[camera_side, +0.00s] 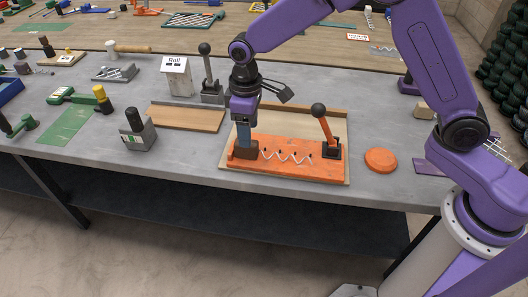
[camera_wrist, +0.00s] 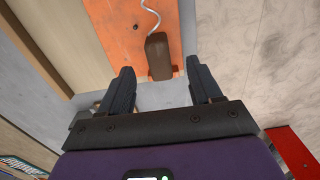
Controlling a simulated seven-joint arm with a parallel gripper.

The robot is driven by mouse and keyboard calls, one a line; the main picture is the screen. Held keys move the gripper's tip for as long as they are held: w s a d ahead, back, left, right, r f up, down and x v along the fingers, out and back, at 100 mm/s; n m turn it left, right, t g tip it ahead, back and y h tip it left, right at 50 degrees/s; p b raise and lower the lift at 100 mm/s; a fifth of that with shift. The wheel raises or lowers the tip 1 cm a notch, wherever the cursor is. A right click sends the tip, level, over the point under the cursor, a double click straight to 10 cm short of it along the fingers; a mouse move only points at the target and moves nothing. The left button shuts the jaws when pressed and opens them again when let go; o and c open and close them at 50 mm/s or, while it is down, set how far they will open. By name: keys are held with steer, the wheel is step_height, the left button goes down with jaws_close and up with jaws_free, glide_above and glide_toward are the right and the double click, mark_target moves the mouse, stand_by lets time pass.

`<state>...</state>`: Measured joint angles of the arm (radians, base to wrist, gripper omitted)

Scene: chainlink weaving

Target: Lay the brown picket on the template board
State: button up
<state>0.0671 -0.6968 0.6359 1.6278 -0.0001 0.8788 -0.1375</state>
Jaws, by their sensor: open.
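The brown picket shows as a white zigzag wire (camera_side: 285,155) with a brown block (camera_side: 245,151) at its left end. The wire lies along the orange template board (camera_side: 310,171). The block sits at the board's left end, and it also shows in the wrist view (camera_wrist: 158,55) with the wire running from its far end. My gripper (camera_side: 243,142) is low over the block, pointing down. In the wrist view my gripper (camera_wrist: 160,72) is open, with its fingers apart on either side of the block's near end. I cannot tell whether either finger touches it.
An orange-handled lever with a black knob (camera_side: 321,112) stands at the board's right end. The board lies on a wooden base (camera_side: 342,125) with a raised back edge. An orange disc (camera_side: 381,160) is to the right. A wooden plank (camera_side: 187,117) and a grey block tool (camera_side: 138,136) are to the left.

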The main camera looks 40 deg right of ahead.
mark_target(274, 153)
steer(key=shift+w+f, duration=0.15)
steer(key=shift+f, duration=1.4)
steer(key=shift+w+f, duration=0.1)
steer(key=shift+f, duration=1.4)
jaws_close()
steer(key=shift+r, duration=0.15)
